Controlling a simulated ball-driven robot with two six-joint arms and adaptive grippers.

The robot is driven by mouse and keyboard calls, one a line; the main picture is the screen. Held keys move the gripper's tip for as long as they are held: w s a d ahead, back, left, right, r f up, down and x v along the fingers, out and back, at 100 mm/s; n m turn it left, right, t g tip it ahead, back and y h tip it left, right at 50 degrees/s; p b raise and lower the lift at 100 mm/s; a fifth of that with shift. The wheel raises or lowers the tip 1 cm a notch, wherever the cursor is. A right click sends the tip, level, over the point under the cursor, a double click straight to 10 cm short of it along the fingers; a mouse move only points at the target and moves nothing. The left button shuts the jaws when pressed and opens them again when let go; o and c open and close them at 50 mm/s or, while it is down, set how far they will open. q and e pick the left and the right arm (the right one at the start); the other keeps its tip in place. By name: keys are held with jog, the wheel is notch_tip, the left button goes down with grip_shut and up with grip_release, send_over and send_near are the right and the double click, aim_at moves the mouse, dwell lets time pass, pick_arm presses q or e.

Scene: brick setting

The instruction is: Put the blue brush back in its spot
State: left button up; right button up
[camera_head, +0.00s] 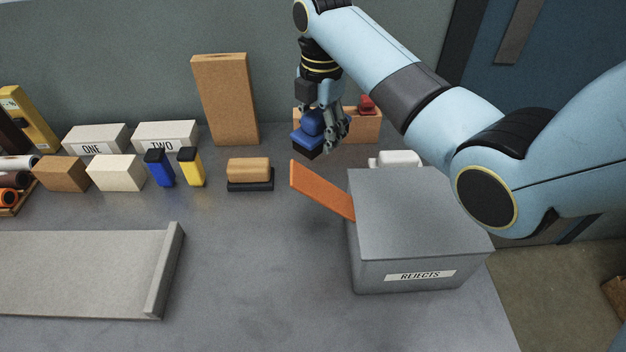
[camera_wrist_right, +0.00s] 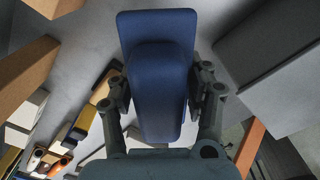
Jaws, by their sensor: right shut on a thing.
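The blue brush (camera_head: 309,128), with a black underside, is in my right gripper (camera_head: 325,127), above the far part of the table. In the right wrist view the blue brush (camera_wrist_right: 163,75) lies between the two fingers of the right gripper (camera_wrist_right: 158,92), which is shut on its raised grip. A low wooden rack (camera_head: 362,127) stands behind the brush, with a red brush (camera_head: 367,106) at its right end. The gripper and blue brush hide the rack's left part. My left gripper is in neither view.
A grey REJECTS box (camera_head: 425,215) with an orange board (camera_head: 322,190) leaning out stands front right of the brush. A tan-topped brush (camera_head: 249,171) and a tall brown block (camera_head: 226,100) are to the left. A white object (camera_head: 396,159) lies behind the box.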

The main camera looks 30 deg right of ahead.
jog(key=shift+w+f+b, duration=0.3)
jog(key=shift+f+b, duration=0.15)
jog(key=shift+f, duration=0.45)
notch_tip(320, 180, down, 6)
jog(key=shift+f, duration=0.1)
jog(key=shift+f+b, duration=0.45)
jog(key=shift+f, duration=1.35)
jog(key=o, duration=1.1)
jog(key=shift+f, duration=0.15)
jog(key=shift+o, duration=0.2)
jog(key=shift+r, duration=0.55)
notch_tip(320, 180, up, 11)
jog(key=shift+r+p, duration=0.1)
jog(key=shift+p, duration=0.35)
